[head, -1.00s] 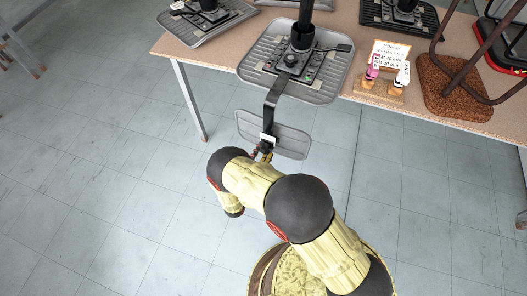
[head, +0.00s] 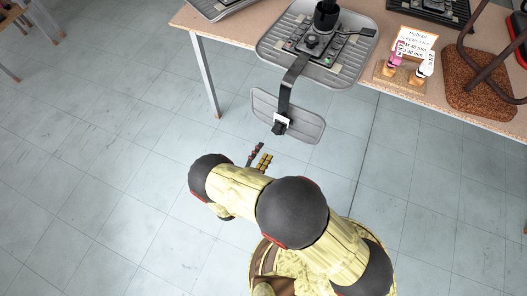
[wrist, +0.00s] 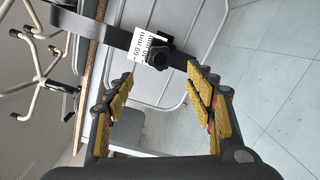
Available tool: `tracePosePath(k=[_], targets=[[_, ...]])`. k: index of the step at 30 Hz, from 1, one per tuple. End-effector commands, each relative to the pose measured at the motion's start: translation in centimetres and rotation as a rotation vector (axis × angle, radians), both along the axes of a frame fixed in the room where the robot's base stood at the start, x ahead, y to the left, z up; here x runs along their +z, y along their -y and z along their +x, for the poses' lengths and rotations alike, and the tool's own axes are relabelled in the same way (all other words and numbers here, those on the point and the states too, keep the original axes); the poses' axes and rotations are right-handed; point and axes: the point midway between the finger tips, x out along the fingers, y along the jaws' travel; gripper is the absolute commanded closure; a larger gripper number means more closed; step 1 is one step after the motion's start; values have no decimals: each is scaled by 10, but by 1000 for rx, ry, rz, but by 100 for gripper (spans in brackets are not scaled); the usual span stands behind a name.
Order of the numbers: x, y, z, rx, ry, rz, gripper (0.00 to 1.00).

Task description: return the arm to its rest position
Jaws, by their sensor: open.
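My gripper (head: 259,158) is open and empty in the head view, its two fingers apart below the backrest of the stripped chair. My arm reaches up from the bottom right to it. In the wrist view the open fingers (wrist: 165,115) frame a black bracket (wrist: 110,35) with a white label reading about "60 mm" and a black knob (wrist: 160,56). In the head view the bracket (head: 286,95) runs down from the grey seat (head: 345,70) to the grey backrest (head: 305,122). A gap of floor shows between the fingertips and the knob end.
The table (head: 215,18) holds the grey seat, a small stand with a sign (head: 416,42) and pink and white pieces, and a brown cork-like seat (head: 478,88) with metal legs. Tiled floor (head: 110,150) is open to the left and below the table.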

Motion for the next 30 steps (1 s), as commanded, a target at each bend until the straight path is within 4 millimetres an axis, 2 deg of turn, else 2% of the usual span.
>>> tracePosePath(k=[12, 17, 19, 25, 30], targets=[[0, 0, 0, 0, -1, -3, 45], [-5, 1, 0, -2, -54, -68, 45], [-13, 10, -5, -36, -116, -120, 45], [-27, 70, -47, -201, -339, -284, 45], [-2, 92, -75, -366, -520, -305, 45]])
